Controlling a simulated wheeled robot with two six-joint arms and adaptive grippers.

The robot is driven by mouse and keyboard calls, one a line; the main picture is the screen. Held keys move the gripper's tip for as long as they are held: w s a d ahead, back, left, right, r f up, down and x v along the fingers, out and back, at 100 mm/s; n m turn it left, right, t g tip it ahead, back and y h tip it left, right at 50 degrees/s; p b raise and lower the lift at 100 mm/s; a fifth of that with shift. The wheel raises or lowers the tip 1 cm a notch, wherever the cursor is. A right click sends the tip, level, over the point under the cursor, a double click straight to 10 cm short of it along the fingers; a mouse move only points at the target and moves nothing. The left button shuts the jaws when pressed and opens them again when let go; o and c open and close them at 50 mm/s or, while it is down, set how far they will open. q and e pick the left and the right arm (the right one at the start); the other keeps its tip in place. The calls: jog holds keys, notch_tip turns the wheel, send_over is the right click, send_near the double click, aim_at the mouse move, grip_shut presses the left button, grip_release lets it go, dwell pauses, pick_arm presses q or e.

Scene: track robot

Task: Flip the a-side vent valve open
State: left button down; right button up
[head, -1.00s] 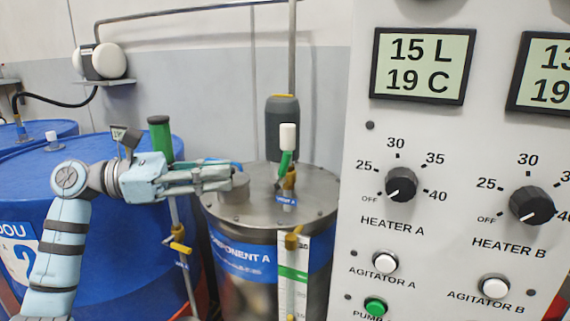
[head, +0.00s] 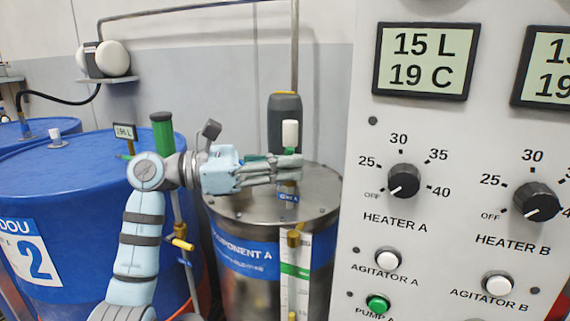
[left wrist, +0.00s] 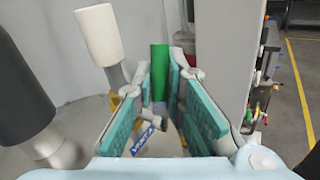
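The vent valve's green handle (left wrist: 159,68) stands between the two fingers of my left gripper (left wrist: 160,75) in the left wrist view. The fingers are apart, with a visible gap on the near side of the handle; contact at the tips is unclear. The blue VENT A tag (left wrist: 142,139) hangs below, on the steel drum's lid. In the head view my left gripper (head: 300,166) reaches right across the steel drum (head: 240,265) at the valve and mostly hides the handle. The tag (head: 288,198) shows just under the fingers. My right gripper is out of view.
A white-capped fitting (head: 290,133) and a dark grey motor (head: 284,112) stand close to the gripper on the lid. The control panel (head: 450,130) is just right of the drum. A blue drum (head: 80,185) stands left.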

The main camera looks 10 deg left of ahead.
pick_arm(q)
jog(key=shift+w+a+f+n+t+h+b, duration=0.15)
jog(key=shift+a+n+t+h+b, duration=0.2)
jog(key=shift+n+h, duration=0.35)
jog(key=shift+a+t+h, duration=0.15)
jog(key=shift+t+h, duration=0.1)
jog(key=shift+h, duration=0.15)
jog(key=shift+r+n, duration=0.25)
jog(key=shift+n, duration=0.05)
jog(key=c, duration=1.9)
grip_release()
jog(key=shift+c, duration=0.2)
jog(key=shift+o, duration=0.2)
jog(key=shift+a, duration=0.15)
jog(key=v, duration=1.2)
jog(key=shift+f, duration=0.2)
